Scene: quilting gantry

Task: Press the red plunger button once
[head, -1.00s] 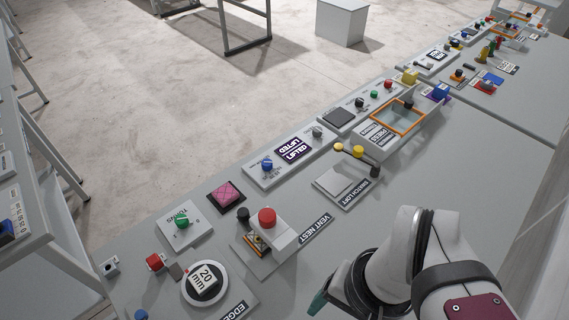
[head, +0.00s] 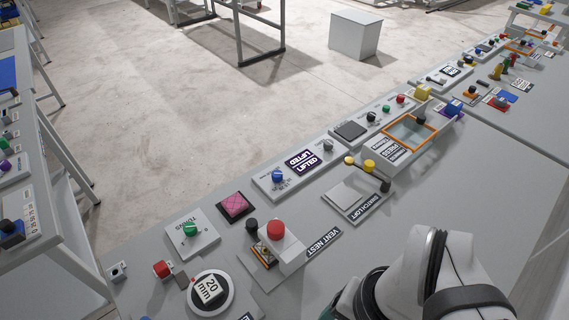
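A round red button (head: 276,230) caps a light grey block on the VENT NEST plate (head: 318,244), in the lower middle of the head view. It stands up from the block, and nothing touches its top. A black knob (head: 251,225) sits just left of it. My white arm shows at the lower right, to the right of the red button and apart from it. Only a sliver of a dark teal part shows at the bottom edge; my gripper's fingers are out of the picture.
A red knob (head: 161,268) and a 20 mm dial (head: 209,291) are to the left. A green knob (head: 190,230) and a pink pad (head: 234,206) lie behind. The LATCH LOFT plate (head: 354,201) and an orange-framed window (head: 411,132) are to the right.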

